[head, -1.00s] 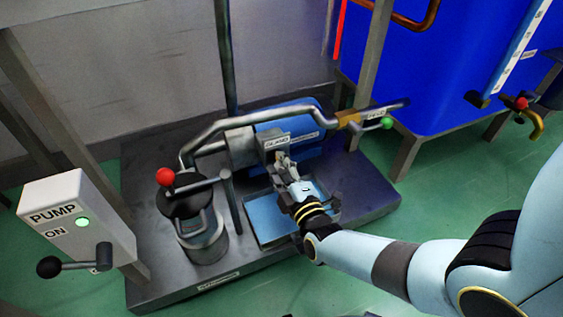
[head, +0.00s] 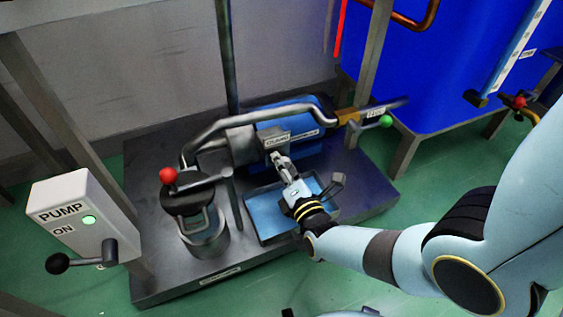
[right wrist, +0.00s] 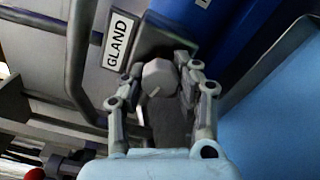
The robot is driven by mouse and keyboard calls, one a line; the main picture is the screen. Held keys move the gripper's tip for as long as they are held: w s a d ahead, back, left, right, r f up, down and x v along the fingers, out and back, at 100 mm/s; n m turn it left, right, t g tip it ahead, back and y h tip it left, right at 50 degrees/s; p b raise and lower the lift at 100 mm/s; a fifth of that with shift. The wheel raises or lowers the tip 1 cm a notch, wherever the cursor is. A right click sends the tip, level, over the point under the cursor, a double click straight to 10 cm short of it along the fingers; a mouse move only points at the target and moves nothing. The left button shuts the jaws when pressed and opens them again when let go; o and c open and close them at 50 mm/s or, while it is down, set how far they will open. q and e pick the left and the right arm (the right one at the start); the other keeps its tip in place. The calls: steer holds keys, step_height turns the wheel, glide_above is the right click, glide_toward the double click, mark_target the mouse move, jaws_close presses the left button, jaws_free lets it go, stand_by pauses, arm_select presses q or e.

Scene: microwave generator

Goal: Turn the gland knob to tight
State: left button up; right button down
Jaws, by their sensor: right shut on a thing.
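The gland knob (right wrist: 160,77) is a grey faceted knob just below the white GLAND label (right wrist: 118,40) in the right wrist view. My right gripper (right wrist: 162,72) has one finger on each side of the knob and is shut on it. In the head view my right gripper (head: 281,160) reaches in from the lower right to the grey block under the GLAND label (head: 277,141). The fingers mostly hide the knob there. Any tight mark and the knob's pointer cannot be made out. My left gripper is not in view.
A blue drip tray (head: 262,210) lies under my right gripper on the dark base plate (head: 170,285). A bent grey pipe (head: 250,115) runs behind it. A red-knobbed lever (head: 168,176) and the PUMP box (head: 75,215) stand left. A blue tank (head: 440,70) stands at back right.

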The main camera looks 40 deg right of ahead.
mark_target(282, 158)
steer(key=shift+s+f+n, duration=0.1)
steer(key=shift+f+n, duration=0.05)
steer(key=shift+n, duration=0.15)
steer(key=c, duration=0.9)
jaws_free()
steer(key=shift+c, duration=0.2)
steer(key=shift+r, duration=0.25)
steer(key=o, duration=0.4)
steer(key=r, duration=0.9)
steer(key=shift+w+d+r, duration=0.2)
steer(key=shift+r, duration=0.15)
steer(key=shift+a+r, duration=0.25)
steer(key=shift+r, duration=0.2)
steer(key=c, duration=0.4)
steer(key=shift+a+f, duration=0.1)
steer(key=shift+a, duration=0.05)
steer(key=shift+f, duration=0.25)
